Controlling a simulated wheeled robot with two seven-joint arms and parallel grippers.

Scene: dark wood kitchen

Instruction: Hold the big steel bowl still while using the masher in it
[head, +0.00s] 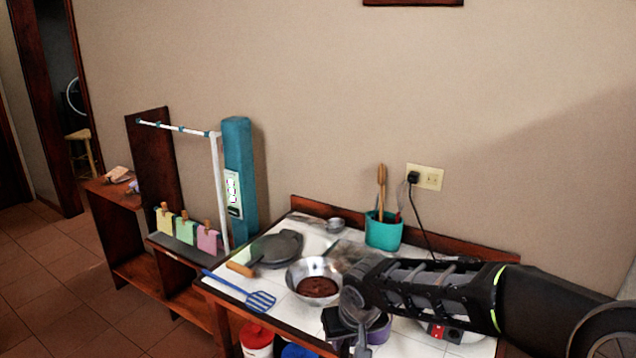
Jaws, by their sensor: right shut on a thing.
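The steel bowl (299,268) stands upright on the white-tiled counter and holds a dark brown mass (317,287). My right gripper (348,325) comes in from the right and is just in front and to the right of the bowl. It is shut on a grey utensil (362,343), only partly visible. I cannot tell whether this is the masher, and no masher shows clearly elsewhere. The wrist hides the counter behind it and comes very near the bowl's right rim; I cannot tell whether they touch. My left gripper is not in view.
A dark pan (278,246) lies behind the bowl and a blue slotted spatula (259,300) to its left. A teal utensil pot (383,232) stands at the back by the outlet (425,177). A red-lidded jar (256,338) stands in front.

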